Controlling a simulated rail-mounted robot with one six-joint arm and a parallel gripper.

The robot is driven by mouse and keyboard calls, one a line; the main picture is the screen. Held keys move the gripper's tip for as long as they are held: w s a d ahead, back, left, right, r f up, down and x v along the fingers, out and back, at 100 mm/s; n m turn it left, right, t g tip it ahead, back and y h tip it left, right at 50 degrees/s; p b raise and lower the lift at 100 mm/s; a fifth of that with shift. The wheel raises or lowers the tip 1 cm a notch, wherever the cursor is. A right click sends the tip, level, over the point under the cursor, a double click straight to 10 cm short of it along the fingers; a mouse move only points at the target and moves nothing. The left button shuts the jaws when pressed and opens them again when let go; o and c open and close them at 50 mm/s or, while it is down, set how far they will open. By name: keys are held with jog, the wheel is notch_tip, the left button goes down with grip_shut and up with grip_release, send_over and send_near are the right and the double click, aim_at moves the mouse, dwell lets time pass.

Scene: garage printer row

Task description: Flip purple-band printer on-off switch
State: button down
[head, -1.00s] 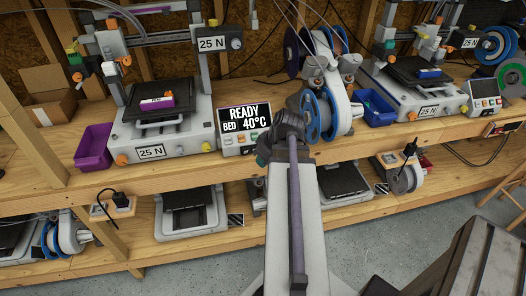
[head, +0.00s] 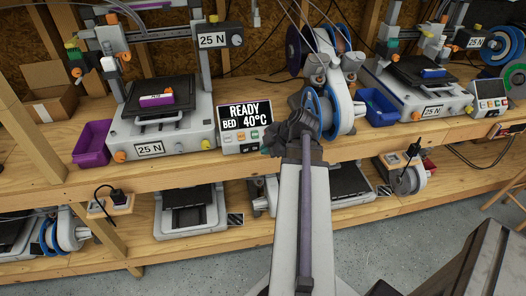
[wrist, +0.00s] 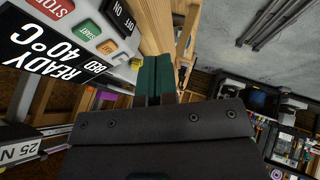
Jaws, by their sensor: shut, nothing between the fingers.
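The left printer (head: 180,133) stands on the upper shelf, with a purple block (head: 156,99) on its bed. I cannot clearly make out a purple band. Its control panel (head: 246,127) reads READY, BED 40°C. In the wrist view the panel (wrist: 42,50) fills the upper left, with a red STOP, a green button and a dark ON/OFF switch (wrist: 121,15). The switch's position is unclear. My gripper (wrist: 154,72), with dark green fingers, is shut and empty, to the right of the panel and apart from the switch. In the head view it is mostly hidden by my wrist.
A purple bin (head: 92,144) stands left of the printer. A blue-rimmed spool (head: 325,112) stands just right of the panel, close to my wrist. A second printer (head: 425,95) and a blue bin (head: 382,107) are farther right. The shelf's front edge runs below the panel.

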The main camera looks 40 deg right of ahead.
aim_at(250, 148)
jog(key=w+f+b, duration=0.2)
jog(key=w+f, duration=0.1)
jog(key=w+f+b, duration=0.3)
jog(key=w, duration=0.1)
jog(key=shift+w+a+f, duration=0.1)
jog(key=shift+a+f, duration=0.05)
jog(key=shift+a, duration=0.05)
jog(key=shift+w+d, duration=0.15)
jog(key=shift+w, duration=0.4)
jog(key=shift+d, duration=0.1)
